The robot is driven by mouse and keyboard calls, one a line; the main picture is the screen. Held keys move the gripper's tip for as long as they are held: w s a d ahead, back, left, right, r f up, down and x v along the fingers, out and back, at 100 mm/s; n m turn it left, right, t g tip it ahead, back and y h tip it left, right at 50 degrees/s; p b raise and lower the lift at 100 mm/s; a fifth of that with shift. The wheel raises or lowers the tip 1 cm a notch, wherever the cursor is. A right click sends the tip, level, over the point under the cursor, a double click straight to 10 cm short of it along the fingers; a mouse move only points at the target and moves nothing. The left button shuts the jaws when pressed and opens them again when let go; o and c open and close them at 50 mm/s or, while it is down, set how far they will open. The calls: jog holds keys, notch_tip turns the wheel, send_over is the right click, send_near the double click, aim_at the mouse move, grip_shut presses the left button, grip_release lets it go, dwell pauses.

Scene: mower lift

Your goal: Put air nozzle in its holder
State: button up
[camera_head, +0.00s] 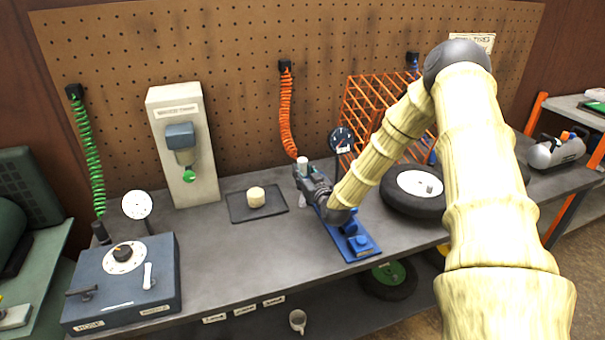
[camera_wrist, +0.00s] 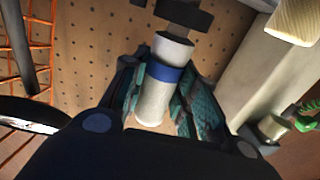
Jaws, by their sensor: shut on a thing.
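The air nozzle (camera_wrist: 157,97), a white cylinder with a blue band, sits between the teal pads of my gripper (camera_wrist: 160,110) in the wrist view. A dark piece is at its top end. In the head view, my gripper (camera_head: 306,184) is shut on it above the bench, in front of the pegboard, with white ends of the nozzle (camera_head: 302,162) showing above and below. The coiled orange hose (camera_head: 288,120) hangs down close behind it; whether they are joined I cannot tell. I cannot make out for sure which thing is the holder.
A blue stand (camera_head: 362,247) lies below my arm, with a dark gauge (camera_head: 341,140) behind. A wheel (camera_head: 415,190) is to the right, before an orange rack. A black mat (camera_head: 235,208) bears a pale cylinder. A grey dispenser (camera_head: 182,150) and a dark control box (camera_head: 150,290) are left.

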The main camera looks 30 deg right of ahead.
jog(key=shift+f+b, duration=0.45)
jog(key=shift+f, duration=0.15)
dwell(0.4)
jog(key=o, duration=0.8)
jog(key=shift+s, duration=0.1)
jog(key=s+a+p, duration=0.1)
jog(key=s+p, duration=0.1)
jog(key=s, duration=0.8)
jog(key=shift+s+a, duration=0.35)
jog(key=shift+s, duration=0.05)
jog(key=shift+r, duration=0.1)
dwell(0.5)
